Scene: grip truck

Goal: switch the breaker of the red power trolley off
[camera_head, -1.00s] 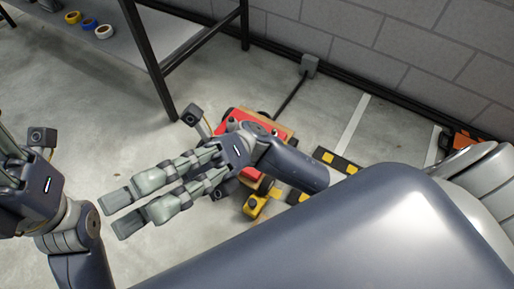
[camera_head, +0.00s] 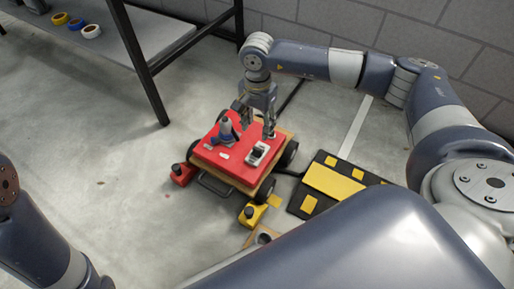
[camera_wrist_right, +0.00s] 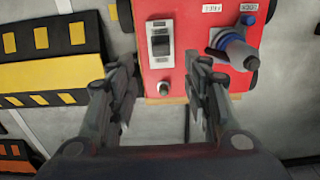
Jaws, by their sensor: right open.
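The red power trolley (camera_head: 207,155) stands on the floor in the middle of the head view. Its breaker (camera_head: 258,153) is a pale housing with a dark switch on the red top; it also shows in the right wrist view (camera_wrist_right: 160,43). I cannot tell the switch position. A blue-and-grey plug (camera_head: 226,131) stands on the top beside it. My right gripper (camera_head: 258,130) points down over the trolley's far side, close to the breaker. In the right wrist view its fingers are apart and empty (camera_wrist_right: 163,70), with the breaker ahead between them. My left gripper is out of view.
A black-and-yellow ramp (camera_head: 335,183) lies right of the trolley. A red chock (camera_head: 182,174) and a yellow chock (camera_head: 252,214) sit by its wheels. A workbench (camera_head: 165,40) with tape rolls stands at the back left. The floor left of the trolley is clear.

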